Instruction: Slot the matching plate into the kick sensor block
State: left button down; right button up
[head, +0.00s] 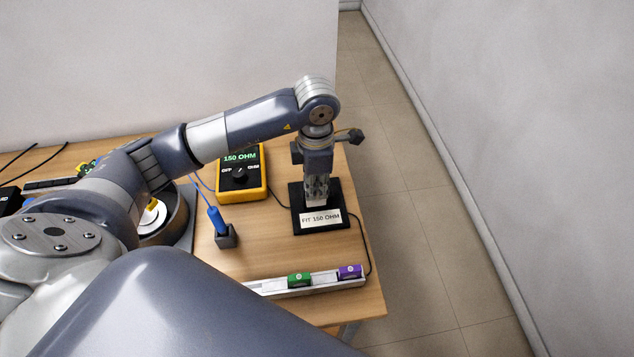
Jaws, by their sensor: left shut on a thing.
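The kick sensor block is a black block (338,226) near the right edge of the table, with a white label (320,219) reading "FIT 150 OHM". My left gripper (317,198) points straight down over this block. It is shut on a plate that its fingers hide, so its colour and whether it touches or sits in the slot cannot be told. A green plate (299,280) and a purple plate (350,272) stand in a pale rack (325,285) at the table's front. My right gripper is out of view.
A yellow meter (257,187) reading "150 OHM" stands left of the block. A blue probe (217,219) stands in a small dark holder (227,240). A black cable runs near the right edge. Bare wood (270,252) lies between block and rack; the floor drops away right.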

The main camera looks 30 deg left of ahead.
pick_arm(q)
jog(key=w+f, duration=0.1)
jog(key=w+a+f+b, duration=0.1)
jog(key=w+f+b, duration=0.1)
jog(key=f, duration=0.1)
jog(key=shift+w+a, duration=0.35)
jog(key=shift+f+b, duration=0.2)
jog(key=shift+b, duration=0.25)
jog(key=c, duration=1.6)
grip_release()
jog(key=shift+r, duration=0.1)
